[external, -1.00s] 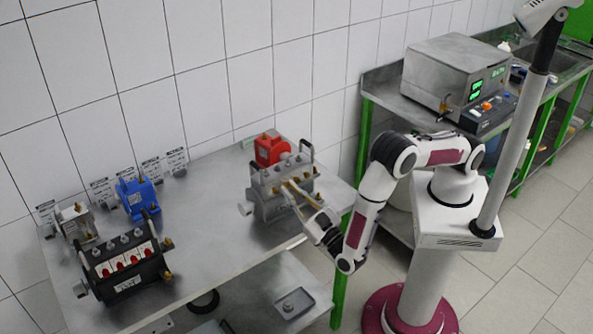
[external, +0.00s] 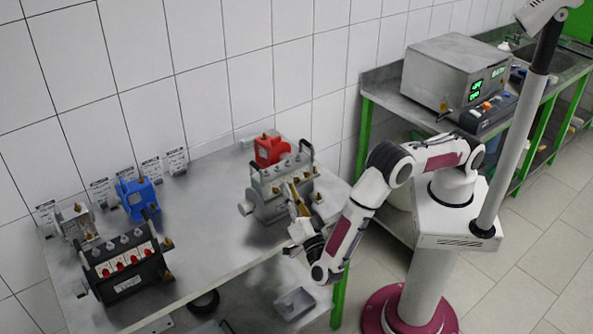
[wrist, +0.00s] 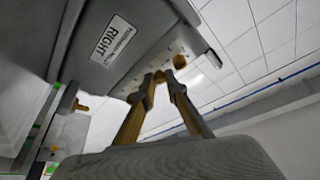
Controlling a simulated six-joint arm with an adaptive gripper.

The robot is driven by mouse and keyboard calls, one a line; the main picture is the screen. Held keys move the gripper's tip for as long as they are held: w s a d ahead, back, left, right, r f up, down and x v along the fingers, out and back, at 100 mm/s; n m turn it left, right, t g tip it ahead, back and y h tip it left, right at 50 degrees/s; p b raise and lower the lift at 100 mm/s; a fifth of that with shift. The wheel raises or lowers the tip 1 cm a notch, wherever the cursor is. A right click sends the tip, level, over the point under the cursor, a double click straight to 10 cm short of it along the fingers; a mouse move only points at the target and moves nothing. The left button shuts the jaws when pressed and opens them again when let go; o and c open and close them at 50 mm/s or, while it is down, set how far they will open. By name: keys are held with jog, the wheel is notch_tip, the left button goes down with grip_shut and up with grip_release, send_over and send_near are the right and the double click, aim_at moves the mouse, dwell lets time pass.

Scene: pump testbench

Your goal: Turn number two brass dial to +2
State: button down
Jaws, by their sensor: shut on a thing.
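The grey pump block (external: 268,203) stands at the right end of the steel bench, with several small brass dials along its front. My gripper (external: 293,187) reaches to its front from below right, with the fingertips at a dial in the middle of the row. In the wrist view the brass-coloured fingers (wrist: 158,77) close together at the block's face, on a brass dial (wrist: 146,88) mostly hidden between them. Another brass dial (wrist: 180,62) shows free just beyond the tips. The dial numbers and scale marks are not readable. A label with "RIGHT" (wrist: 118,40) is on the block's side.
A red pump (external: 270,150) sits behind the grey block. A blue pump (external: 137,197), a small grey pump (external: 75,222) and a black block (external: 125,270) stand on the left. The bench (external: 210,235) is clear between them and the grey block.

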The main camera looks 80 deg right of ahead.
jog(key=shift+m, duration=0.5)
jog(key=c, duration=2)
grip_release()
jog(key=shift+a, duration=0.15)
jog(key=shift+v, duration=2.3)
jog(key=shift+r, duration=3.45)
